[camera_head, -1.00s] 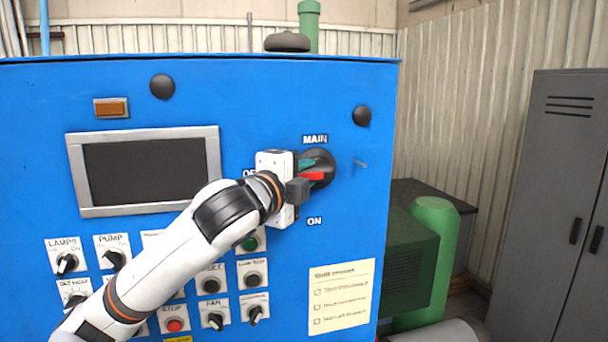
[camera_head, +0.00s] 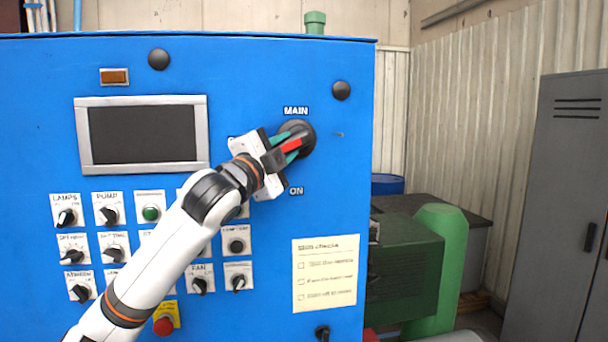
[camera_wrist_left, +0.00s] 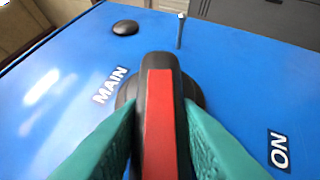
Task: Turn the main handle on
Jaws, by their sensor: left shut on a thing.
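The main handle (camera_head: 291,146) is a red-faced bar on a round black base, under the "MAIN" label on the blue panel (camera_head: 250,75). It is tilted, its lower-left end toward my gripper. The "ON" label (camera_head: 296,191) is just below it. My left gripper (camera_head: 288,149) is shut on the handle, its teal fingers on both sides of the bar. In the left wrist view the red and black handle (camera_wrist_left: 161,115) stands between the two teal fingers, with "ON" at the right. The "OFF" label is hidden behind my gripper. My right gripper is not in view.
The panel also bears a dark screen (camera_head: 143,134), several knobs and buttons at lower left, a red button (camera_head: 163,325) and a paper checklist (camera_head: 325,273). Green machinery (camera_head: 437,262) and a grey locker (camera_head: 550,210) stand at the right.

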